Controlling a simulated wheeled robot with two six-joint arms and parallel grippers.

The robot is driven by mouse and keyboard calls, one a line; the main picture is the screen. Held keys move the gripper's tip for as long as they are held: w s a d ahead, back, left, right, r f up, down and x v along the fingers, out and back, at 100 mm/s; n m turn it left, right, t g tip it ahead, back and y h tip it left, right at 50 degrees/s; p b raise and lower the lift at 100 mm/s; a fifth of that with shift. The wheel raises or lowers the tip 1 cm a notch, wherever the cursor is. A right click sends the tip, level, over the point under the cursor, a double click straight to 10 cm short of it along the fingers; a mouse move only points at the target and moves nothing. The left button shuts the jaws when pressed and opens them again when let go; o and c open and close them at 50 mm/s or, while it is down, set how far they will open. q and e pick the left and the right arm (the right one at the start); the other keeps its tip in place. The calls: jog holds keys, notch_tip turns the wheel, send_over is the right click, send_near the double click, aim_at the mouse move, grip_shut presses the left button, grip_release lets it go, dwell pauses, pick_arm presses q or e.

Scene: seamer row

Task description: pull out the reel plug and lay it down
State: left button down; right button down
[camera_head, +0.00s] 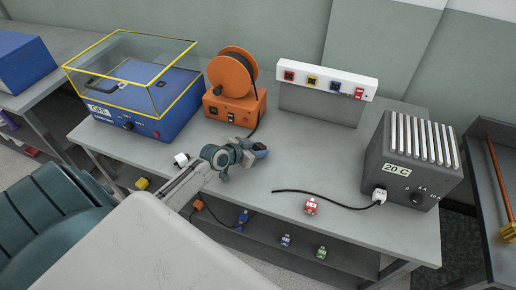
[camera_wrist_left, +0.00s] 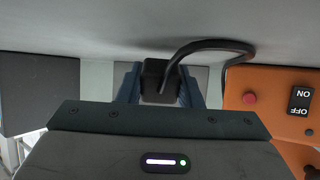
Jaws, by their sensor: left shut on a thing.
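The orange cable reel (camera_head: 232,75) stands on its orange base box (camera_head: 220,108) at the back of the grey table. Its black cable hangs down the front right of the base toward my left gripper (camera_head: 262,150). In the left wrist view, the blue fingers of this gripper (camera_wrist_left: 160,88) are shut on the black reel plug (camera_wrist_left: 153,72). The cable (camera_wrist_left: 205,46) bends from the plug to the right, close to the tabletop. No socket shows around the plug. In the head view the plug is too small to make out. My right gripper is not in view.
A white socket strip (camera_head: 327,80) with coloured sockets stands at the back. A blue machine (camera_head: 150,112) with a clear lid is at left. A grey heater (camera_head: 405,160) with a white plug (camera_head: 379,196) and loose cable is at right. A red adapter (camera_head: 311,206) lies in front. The middle tabletop is clear.

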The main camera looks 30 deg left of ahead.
pick_arm(q)
jog(key=c, duration=0.9)
grip_release()
jog(key=shift+c, duration=0.2)
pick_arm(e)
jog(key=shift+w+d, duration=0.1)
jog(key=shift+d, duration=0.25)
pick_arm(q)
jog(key=shift+s, duration=0.15)
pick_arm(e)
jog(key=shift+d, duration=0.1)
pick_arm(q)
jog(key=shift+s+a+r, duration=0.2)
jog(key=shift+s, duration=0.15)
jog(key=v, duration=0.8)
jog(key=shift+s+r, duration=0.15)
jog(key=shift+s+a+r, duration=0.15)
jog(key=shift+s+r, duration=0.2)
jog(key=shift+s, duration=0.25)
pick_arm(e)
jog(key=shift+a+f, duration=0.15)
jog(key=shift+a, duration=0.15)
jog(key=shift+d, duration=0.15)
